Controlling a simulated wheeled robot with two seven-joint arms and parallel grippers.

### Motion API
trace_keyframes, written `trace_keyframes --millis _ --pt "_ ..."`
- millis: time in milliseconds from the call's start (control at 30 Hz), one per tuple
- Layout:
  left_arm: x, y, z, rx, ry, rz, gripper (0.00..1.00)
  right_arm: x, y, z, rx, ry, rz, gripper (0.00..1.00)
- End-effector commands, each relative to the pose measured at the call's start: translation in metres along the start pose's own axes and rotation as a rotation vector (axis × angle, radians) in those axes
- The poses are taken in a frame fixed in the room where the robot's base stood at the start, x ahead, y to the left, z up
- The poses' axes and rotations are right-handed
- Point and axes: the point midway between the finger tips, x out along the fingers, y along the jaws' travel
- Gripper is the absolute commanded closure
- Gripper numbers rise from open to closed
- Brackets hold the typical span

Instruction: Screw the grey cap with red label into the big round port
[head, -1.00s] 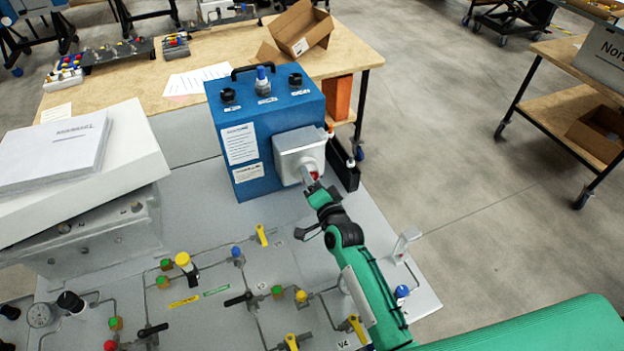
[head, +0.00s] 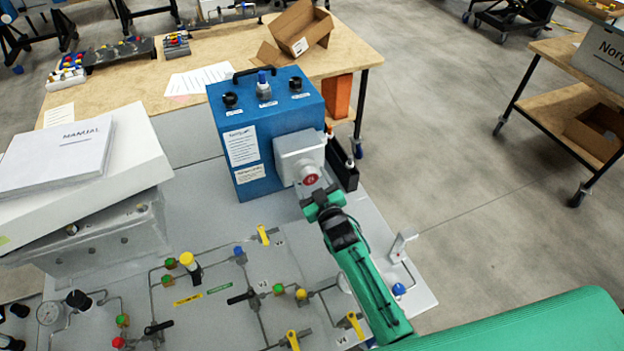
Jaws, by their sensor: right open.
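The blue analyser box (head: 262,118) stands at the back of the grey panel. A light grey housing (head: 296,145) sticks out from its right front side. The grey cap with the red label (head: 310,176) sits at the front of this housing, where the big round port would be; its red face points toward me. How deep it is seated I cannot tell. My right gripper (head: 318,194) is open just below and in front of the cap, and its fingers look clear of the red label. Whether they touch the cap's edge I cannot tell. My left gripper is not in view.
The grey panel carries pipes and several valves with yellow (head: 263,234) and black handles. A white box with a manual (head: 56,157) lies at the left. A black holder (head: 342,165) stands right of the housing. A wooden table (head: 225,43) is behind.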

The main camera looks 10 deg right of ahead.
Motion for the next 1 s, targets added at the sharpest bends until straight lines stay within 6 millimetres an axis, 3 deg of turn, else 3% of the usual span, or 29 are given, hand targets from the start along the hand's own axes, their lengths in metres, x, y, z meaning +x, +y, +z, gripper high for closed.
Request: trace_keyframes --millis 300,433,667,900,1000 --pt "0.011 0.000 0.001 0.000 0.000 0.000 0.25 0.000 -0.001 0.002 -0.641 0.000 0.000 0.34" --pt "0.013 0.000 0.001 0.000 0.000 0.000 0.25 0.000 -0.001 0.001 -0.755 0.000 0.000 0.34" --pt "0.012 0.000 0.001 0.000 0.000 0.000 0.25 0.000 -0.001 0.000 -0.762 -0.001 0.000 0.34" --pt "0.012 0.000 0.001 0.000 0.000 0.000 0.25 0.000 -0.001 0.000 -0.759 -0.001 0.000 0.79" --pt "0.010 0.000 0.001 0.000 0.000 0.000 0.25 0.000 -0.001 0.000 -0.725 -0.001 0.000 0.79"
